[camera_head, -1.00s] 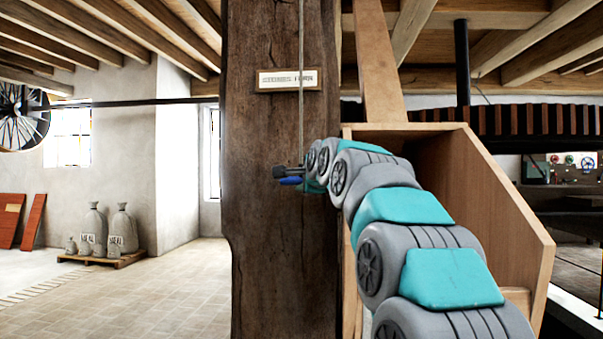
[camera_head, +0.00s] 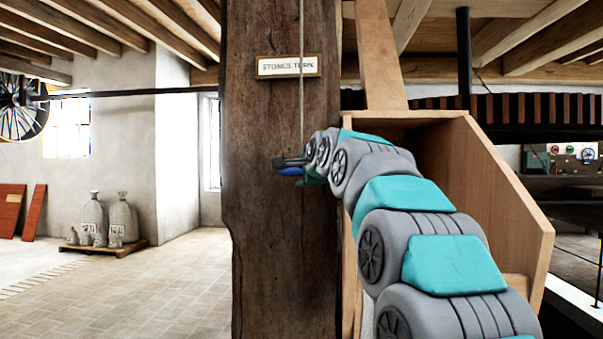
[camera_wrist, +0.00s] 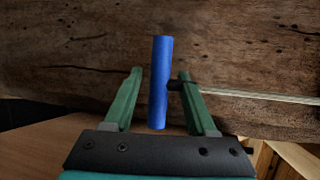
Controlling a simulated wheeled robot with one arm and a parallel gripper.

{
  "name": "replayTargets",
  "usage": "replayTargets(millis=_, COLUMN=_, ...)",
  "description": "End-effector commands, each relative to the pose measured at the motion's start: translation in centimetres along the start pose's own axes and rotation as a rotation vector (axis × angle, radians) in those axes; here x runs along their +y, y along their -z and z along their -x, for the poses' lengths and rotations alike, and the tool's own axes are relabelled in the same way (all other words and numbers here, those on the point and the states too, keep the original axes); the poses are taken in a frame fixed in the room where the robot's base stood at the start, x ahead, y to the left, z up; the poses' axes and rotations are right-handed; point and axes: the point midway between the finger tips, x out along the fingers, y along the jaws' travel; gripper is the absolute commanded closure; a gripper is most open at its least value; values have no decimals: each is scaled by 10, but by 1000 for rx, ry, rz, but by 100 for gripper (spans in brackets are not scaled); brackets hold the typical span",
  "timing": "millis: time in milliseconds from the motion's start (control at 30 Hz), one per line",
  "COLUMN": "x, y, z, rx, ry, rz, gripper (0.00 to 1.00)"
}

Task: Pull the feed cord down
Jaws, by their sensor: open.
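The feed cord (camera_head: 302,100) is a thin pale line hanging in front of a dark wooden post. It also shows in the wrist view (camera_wrist: 265,96), running to the right from a small dark fitting on a blue handle. The blue handle (camera_wrist: 159,85) is a short cylinder; in the head view it is a small blue patch (camera_head: 291,171). My gripper (camera_wrist: 160,73) is open, with one green finger on each side of the handle. A gap shows at the left finger; the right finger is close to the dark fitting. I cannot tell whether they touch.
The post (camera_head: 262,220) stands close behind my gripper and carries a small sign (camera_head: 288,67). A wooden chute (camera_head: 530,220) is beside my arm on the right. Sacks (camera_head: 122,218) stand on a pallet at the far left. The tiled floor at left is clear.

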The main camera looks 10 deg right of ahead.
Motion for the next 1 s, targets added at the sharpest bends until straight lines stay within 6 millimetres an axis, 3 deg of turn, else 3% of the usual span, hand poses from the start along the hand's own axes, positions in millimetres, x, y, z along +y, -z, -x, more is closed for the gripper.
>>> replayTargets(millis=267, x=-1, y=0, z=20, rx=1, ry=2, rz=0, gripper=43)
replayTargets(millis=633, x=-1, y=0, z=69, rx=0, ry=3, rz=0, gripper=43)
replayTargets(millis=1000, x=0, y=0, z=77, rx=0, ry=-1, rz=0, gripper=43)
